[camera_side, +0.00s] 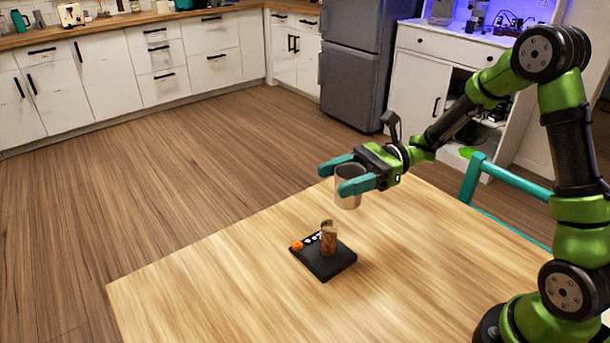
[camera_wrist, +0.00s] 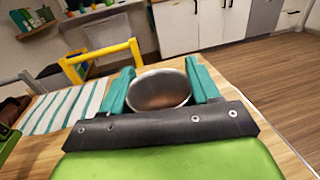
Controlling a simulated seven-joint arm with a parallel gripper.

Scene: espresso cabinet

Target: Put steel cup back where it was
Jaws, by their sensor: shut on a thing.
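The steel cup (camera_side: 347,190) is held upright in the side view, above the wooden table (camera_side: 240,270) near its far edge. My gripper (camera_side: 343,176) has its two teal fingers on either side of the cup and is shut on it. In the wrist view the cup (camera_wrist: 160,92) sits between the fingers, with its open rim towards the camera; its inside looks empty apart from a brownish tint. The cup's lower part is hidden there by the gripper body.
A black scale-like slab (camera_side: 325,262) with a brown-filled glass (camera_side: 328,238) on it lies on the table below and left of the cup. A teal chair (camera_side: 500,170) stands at the right edge. A yellow chair (camera_wrist: 105,58) and striped cloth (camera_wrist: 62,108) show in the wrist view.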

